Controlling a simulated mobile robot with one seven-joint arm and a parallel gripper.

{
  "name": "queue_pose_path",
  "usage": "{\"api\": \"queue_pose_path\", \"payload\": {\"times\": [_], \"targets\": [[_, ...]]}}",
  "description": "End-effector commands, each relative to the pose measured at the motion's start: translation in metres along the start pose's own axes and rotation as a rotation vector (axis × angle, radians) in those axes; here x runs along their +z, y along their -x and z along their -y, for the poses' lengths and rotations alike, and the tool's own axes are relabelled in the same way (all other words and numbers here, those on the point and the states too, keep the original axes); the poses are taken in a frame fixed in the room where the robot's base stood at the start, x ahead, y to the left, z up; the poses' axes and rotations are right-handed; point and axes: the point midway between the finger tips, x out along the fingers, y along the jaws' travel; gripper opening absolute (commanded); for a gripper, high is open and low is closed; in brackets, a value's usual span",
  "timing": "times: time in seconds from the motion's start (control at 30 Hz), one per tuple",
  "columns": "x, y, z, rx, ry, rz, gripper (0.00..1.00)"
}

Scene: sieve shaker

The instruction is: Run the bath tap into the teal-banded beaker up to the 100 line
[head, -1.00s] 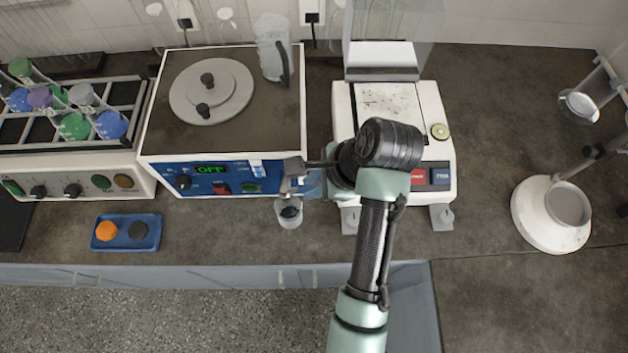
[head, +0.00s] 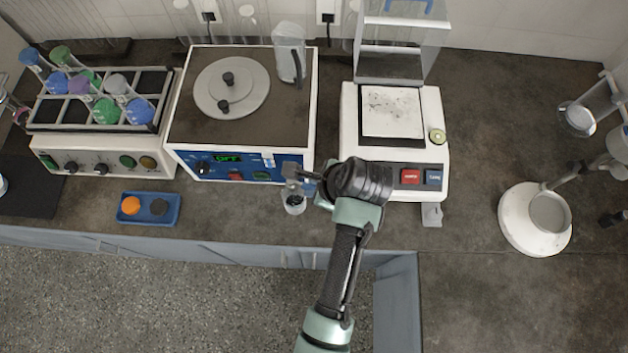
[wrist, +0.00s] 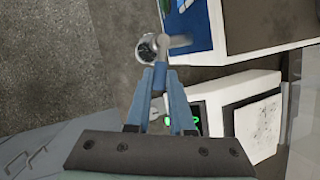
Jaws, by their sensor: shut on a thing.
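The water bath (head: 245,120) has a blue front panel with a lit display reading OFF. A grey tap (head: 291,170) sticks out at the right end of its front; it also shows in the wrist view (wrist: 178,41). A small clear beaker (head: 295,204) stands on the bench below the tap. In the wrist view the beaker (wrist: 146,50) is seen from above, partly covered by the tap. Its band, lines and water level cannot be made out.
A balance (head: 393,130) stands right of the bath, close to my arm. A tube rack (head: 100,110) is at the left, and a blue tray (head: 148,208) with an orange and a dark cap lies in front. A white stand (head: 535,222) is at the right. A clear jug (head: 289,50) sits on the bath.

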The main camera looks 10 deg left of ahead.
Motion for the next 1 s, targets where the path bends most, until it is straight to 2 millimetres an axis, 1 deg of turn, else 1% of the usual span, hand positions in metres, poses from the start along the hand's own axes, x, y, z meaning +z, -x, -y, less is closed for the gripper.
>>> {"api": "queue_pose_path", "payload": {"times": [0.03, 0.07, 0.2, 0.23, 0.5, 0.63, 0.77, 1.0], "targets": [[0.0, 0.0, 0.0, -0.001, 0.001, 0.0, 0.0], [0.0, 0.0, 0.0, 0.0, 0.001, 0.0, 0.24], [0.0, 0.0, 0.0, 0.0, 0.001, 0.001, 0.49], [0.0, 0.0, 0.0, 0.0, 0.001, 0.001, 0.51], [0.0, 0.001, 0.0, 0.001, 0.001, 0.001, 0.51], [0.0, 0.008, 0.001, -0.002, 0.001, 0.001, 0.51], [0.0, 0.028, 0.001, -0.004, 0.001, 0.0, 0.51], [-0.001, 0.083, 0.001, -0.006, 0.001, -0.001, 0.51]]}}
